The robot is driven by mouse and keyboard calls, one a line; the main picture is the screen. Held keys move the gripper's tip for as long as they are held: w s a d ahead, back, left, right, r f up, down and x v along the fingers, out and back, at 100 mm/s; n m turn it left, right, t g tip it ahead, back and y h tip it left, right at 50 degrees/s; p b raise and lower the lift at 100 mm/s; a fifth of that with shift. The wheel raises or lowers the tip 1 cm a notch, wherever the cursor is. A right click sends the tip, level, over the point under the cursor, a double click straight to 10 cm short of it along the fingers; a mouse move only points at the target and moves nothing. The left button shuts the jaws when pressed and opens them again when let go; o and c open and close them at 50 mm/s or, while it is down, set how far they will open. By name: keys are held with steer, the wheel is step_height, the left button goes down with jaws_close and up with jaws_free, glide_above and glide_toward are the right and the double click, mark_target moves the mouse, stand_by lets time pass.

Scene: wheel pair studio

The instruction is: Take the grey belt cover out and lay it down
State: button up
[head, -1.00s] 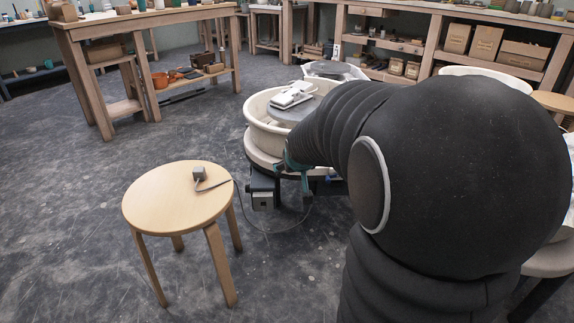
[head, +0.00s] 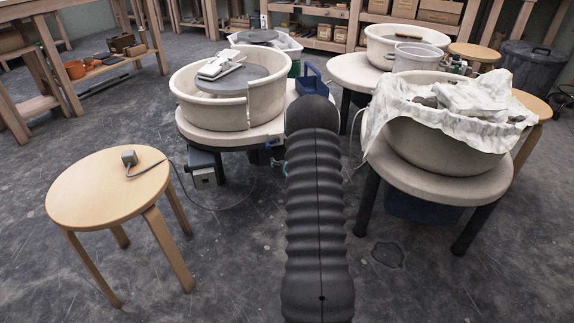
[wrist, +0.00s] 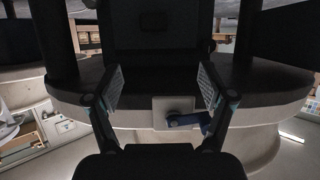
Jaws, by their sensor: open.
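My gripper (wrist: 160,88) is open in the wrist view, with one finger on each side and nothing between them. Beyond the fingers are a dark box-like housing (wrist: 155,25) and a pale grey block (wrist: 173,110) with a blue lever (wrist: 186,120), under a pale round top. I cannot tell which part is the grey belt cover. In the head view my arm hides most of the gripper; only a teal bit (head: 279,168) shows, beside the near potter's wheel (head: 235,140). A grey wheel head with white items lies in its basin (head: 185,105).
A second wheel (head: 440,180) with a cloth-draped basin (head: 400,110) stands at the right. Bare floor lies in front of the near wheel.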

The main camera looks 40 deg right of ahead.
mark_target(278, 151)
steer(key=shift+t, duration=0.3)
steer(key=x, duration=0.5)
steer(key=f+b+x, duration=0.1)
steer(key=x, duration=0.3)
steer(key=s+d+x, duration=0.1)
steer(key=x, duration=0.4)
steer(key=shift+w+d+f, duration=0.15)
steer(key=shift+w+f, duration=0.15)
steer(key=c, duration=1.4)
